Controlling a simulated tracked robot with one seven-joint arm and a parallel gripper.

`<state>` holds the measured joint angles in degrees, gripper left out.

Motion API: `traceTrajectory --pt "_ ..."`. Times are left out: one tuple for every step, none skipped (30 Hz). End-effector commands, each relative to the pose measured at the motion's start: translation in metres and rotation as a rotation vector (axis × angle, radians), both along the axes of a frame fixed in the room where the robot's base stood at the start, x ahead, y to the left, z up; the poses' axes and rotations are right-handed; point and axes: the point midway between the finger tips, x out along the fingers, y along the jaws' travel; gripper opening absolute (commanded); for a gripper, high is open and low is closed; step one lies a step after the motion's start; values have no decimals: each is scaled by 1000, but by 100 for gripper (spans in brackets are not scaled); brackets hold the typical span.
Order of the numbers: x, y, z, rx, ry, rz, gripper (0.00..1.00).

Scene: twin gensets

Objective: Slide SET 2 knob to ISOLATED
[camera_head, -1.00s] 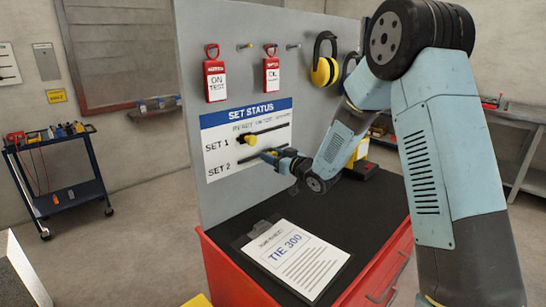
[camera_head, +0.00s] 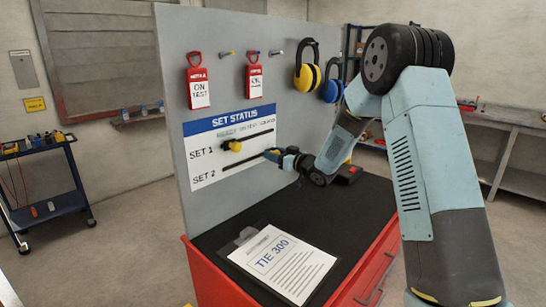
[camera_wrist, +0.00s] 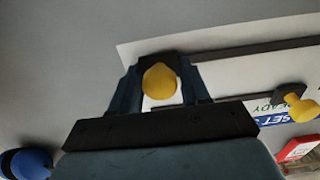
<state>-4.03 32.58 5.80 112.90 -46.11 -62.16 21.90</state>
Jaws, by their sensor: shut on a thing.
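The SET STATUS board (camera_head: 203,176) is on the grey upright panel, with one slot each for SET 1 and SET 2. The SET 1 knob (camera_head: 232,146) is yellow and sits towards the left of its slot. My gripper (camera_head: 271,155) is at the right end of the SET 2 slot (camera_head: 240,163), near the board's right edge. In the wrist view, the yellow SET 2 knob (camera_wrist: 160,80) is between my gripper's two dark fingers, which are shut on it. In the head view, the gripper hides this knob. The small position labels are hard to read.
A red cabinet (camera_head: 215,275) with a black top stands below the panel, bearing a TIE 300 clipboard (camera_head: 285,262). A blue trolley (camera_head: 52,208) stands left.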

Motion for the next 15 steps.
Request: traceTrajectory --pt "3 -4 1 -1 -2 -10 0" --pt "3 -4 1 -1 -2 -10 0" --pt "3 -5 1 -1 -2 -11 0" --pt "3 -5 1 0 -3 -11 49" --pt "3 -5 1 0 -3 -11 52" --pt "3 -5 1 0 -3 -11 56" --pt "3 -5 1 0 -3 -11 58" --pt "3 -5 1 0 -3 -11 58" --pt "3 -5 1 0 -3 -10 58" --pt "3 -4 1 -1 -2 -10 58" --pt "3 -4 1 -1 -2 -9 58" --pt "3 -4 1 -1 -2 -9 58" --pt "2 -4 1 -1 -2 -9 58" --pt "2 -4 1 -1 -2 -9 58" --pt "2 -4 1 -1 -2 -8 58"
